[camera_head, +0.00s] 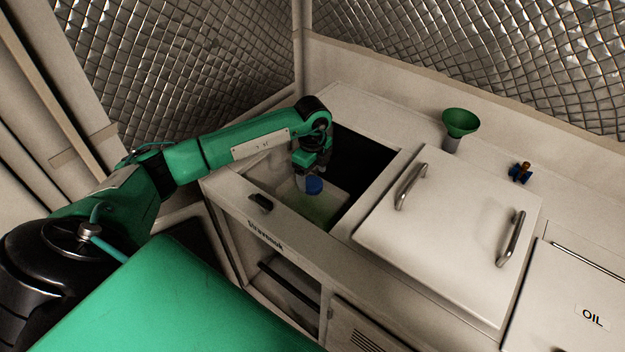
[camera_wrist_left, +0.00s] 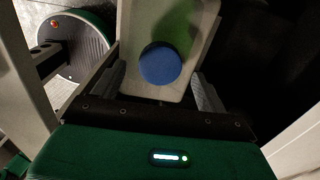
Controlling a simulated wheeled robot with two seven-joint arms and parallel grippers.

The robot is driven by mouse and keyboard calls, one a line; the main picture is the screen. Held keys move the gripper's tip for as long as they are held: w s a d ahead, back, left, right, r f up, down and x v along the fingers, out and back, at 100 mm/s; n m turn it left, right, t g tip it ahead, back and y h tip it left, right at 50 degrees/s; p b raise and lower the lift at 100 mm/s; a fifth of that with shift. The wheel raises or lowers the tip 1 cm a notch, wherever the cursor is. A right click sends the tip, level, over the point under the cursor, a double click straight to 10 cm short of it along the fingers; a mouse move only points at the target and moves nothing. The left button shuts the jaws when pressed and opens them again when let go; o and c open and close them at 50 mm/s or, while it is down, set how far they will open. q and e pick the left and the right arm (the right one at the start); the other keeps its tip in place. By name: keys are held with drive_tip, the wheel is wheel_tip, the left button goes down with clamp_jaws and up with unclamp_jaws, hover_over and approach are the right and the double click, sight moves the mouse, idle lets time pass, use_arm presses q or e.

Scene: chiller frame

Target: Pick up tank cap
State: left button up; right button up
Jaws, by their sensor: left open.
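The blue round tank cap (camera_head: 314,185) sits on top of a pale tank (camera_head: 327,205) inside the open compartment of the white chiller. In the left wrist view the cap (camera_wrist_left: 160,64) lies between the fingers, and the tank (camera_wrist_left: 128,80) is below it. My left gripper (camera_head: 312,177) reaches down into the compartment from above, close to the cap. It is open, with one finger on each side of the cap in the left wrist view (camera_wrist_left: 158,88). Whether the fingers touch the cap cannot be told. My right gripper is not in view.
The compartment's front rim (camera_head: 290,229) and dark inner walls surround the left gripper closely. A closed white lid (camera_head: 450,230) with two metal handles (camera_head: 410,187) is to the right.

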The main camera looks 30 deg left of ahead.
sight(314, 184)
use_arm(q)
drive_tip(key=shift+f+p, duration=0.35)
drive_tip(key=shift+f, duration=0.95)
drive_tip(key=c, duration=1)
drive_tip(key=shift+r, duration=0.1)
